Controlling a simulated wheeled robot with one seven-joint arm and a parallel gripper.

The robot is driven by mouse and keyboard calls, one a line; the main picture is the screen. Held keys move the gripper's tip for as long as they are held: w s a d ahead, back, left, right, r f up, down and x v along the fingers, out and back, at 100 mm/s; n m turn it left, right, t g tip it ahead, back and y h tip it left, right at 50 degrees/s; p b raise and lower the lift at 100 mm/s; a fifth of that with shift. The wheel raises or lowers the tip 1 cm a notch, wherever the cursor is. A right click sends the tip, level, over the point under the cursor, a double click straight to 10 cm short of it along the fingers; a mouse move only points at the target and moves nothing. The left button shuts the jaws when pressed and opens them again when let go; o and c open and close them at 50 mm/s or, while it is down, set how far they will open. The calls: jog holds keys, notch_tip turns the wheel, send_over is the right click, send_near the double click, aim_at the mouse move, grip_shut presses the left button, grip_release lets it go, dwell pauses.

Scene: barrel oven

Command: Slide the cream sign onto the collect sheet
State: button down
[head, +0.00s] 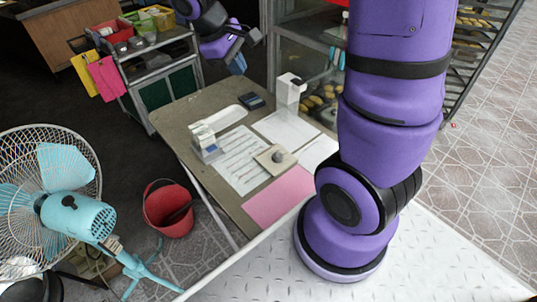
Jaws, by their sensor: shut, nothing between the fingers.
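The cream sign (267,163) seems to be the flat cream square with a grey knob on top. It lies on the table at the right edge of a printed white sheet (238,167). A pink sheet (280,197) lies just in front of it, and plain white sheets (284,130) lie behind and to its right. I cannot read which one is the collect sheet. My arm hides the table's right part.
On the table (180,115) stand a white device (207,142), a dark calculator-like box (252,101) and a white upright device (290,91). A trolley (160,75) with containers is behind left. A fan (75,215) and a red bucket (165,212) stand left.

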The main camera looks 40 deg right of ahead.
jog(key=w+f+n+g+h, duration=0.25)
jog(key=w+f, duration=0.25)
jog(key=f, duration=0.9)
jog(key=n, duration=0.5)
send_near(276, 158)
jog(key=w+a, duration=0.4)
jog(key=a, duration=0.2)
jog(key=shift+g+h, duration=0.45)
jog(key=x, duration=1)
jog(key=shift+w+d+r, duration=0.1)
jog(key=shift+d+r, duration=0.15)
jog(key=shift+d, duration=0.05)
jog(key=shift+s+d+r, duration=0.1)
jog(key=shift+s+d, duration=0.15)
jog(key=shift+d, duration=0.25)
jog(key=shift+s+d+r, duration=0.1)
jog(key=shift+s+d, duration=0.15)
jog(key=shift+d, duration=0.2)
jog(key=shift+s+d, duration=0.35)
jog(key=shift+d, duration=0.25)
jog(key=s+d, duration=0.2)
jog(key=d, duration=0.2)
jog(key=s+d, duration=0.2)
jog(key=d, duration=0.2)
jog(key=s+d, duration=0.3)
jog(key=d, duration=0.1)
jog(key=shift+s+d, duration=0.1)
